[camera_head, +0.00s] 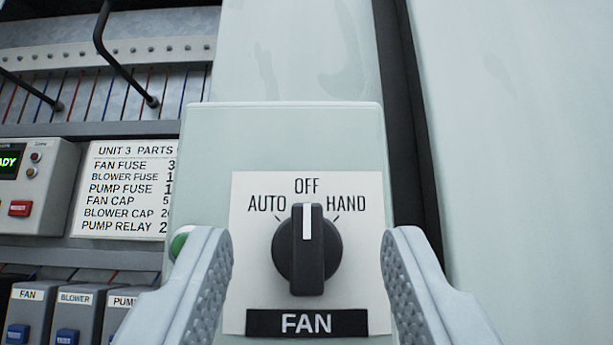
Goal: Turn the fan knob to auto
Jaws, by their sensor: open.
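The fan knob (307,262) is a black rotary switch with a white pointer line. Its pointer stands straight up at OFF. AUTO is printed to the upper left of the knob and HAND to the upper right, on a white label plate (250,297) with a black FAN strip (306,323) below. The plate is on a pale green box (280,140). My gripper (307,250) is open, with one grey finger on each side of the knob. Clear gaps show between the fingers and the knob, and nothing is held.
A green button (179,242) shows partly behind the left finger. To the left are a parts list sign (125,190), a grey controller with a red button (35,185) and several labelled relays (75,310). Black handles and wires are above.

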